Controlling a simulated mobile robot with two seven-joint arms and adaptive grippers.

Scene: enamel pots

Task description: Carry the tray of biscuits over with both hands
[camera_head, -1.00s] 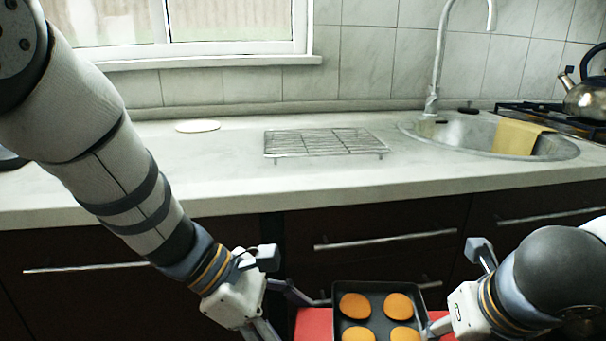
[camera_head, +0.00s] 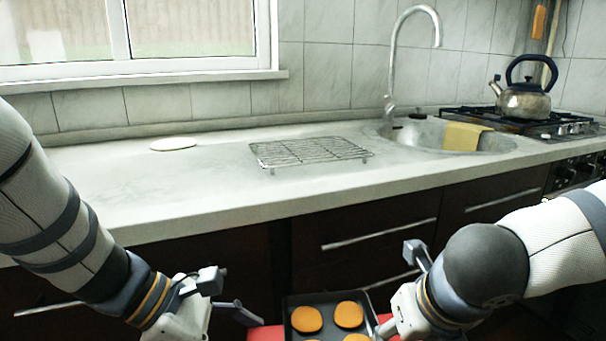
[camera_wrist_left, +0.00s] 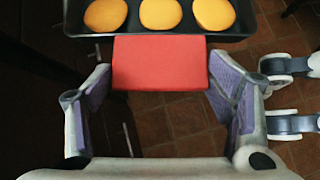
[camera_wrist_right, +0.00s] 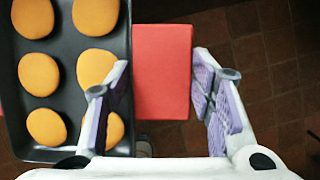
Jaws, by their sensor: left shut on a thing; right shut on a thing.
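The dark tray (camera_head: 329,300) shows at the bottom of the head view with orange-brown biscuits (camera_head: 349,314) lying in it. Its red handle on the left (camera_head: 265,333) is partly cut off. My left gripper (camera_head: 245,316) is shut on this handle; in the left wrist view the red handle (camera_wrist_left: 160,65) lies between the fingers. My right gripper (camera_head: 382,326) is shut on the other red handle (camera_wrist_right: 162,70), seen between its fingers in the right wrist view. That view shows several biscuits flat in the tray (camera_wrist_right: 67,100). The tray hangs in front of the drawers, below the counter top.
A wire cooling rack (camera_head: 310,152) stands on the pale counter (camera_head: 215,195). A white disc (camera_head: 173,143) lies to its left. A sink (camera_head: 430,140) with a yellow cloth (camera_head: 465,136) and a kettle (camera_head: 524,100) on the hob are at right.

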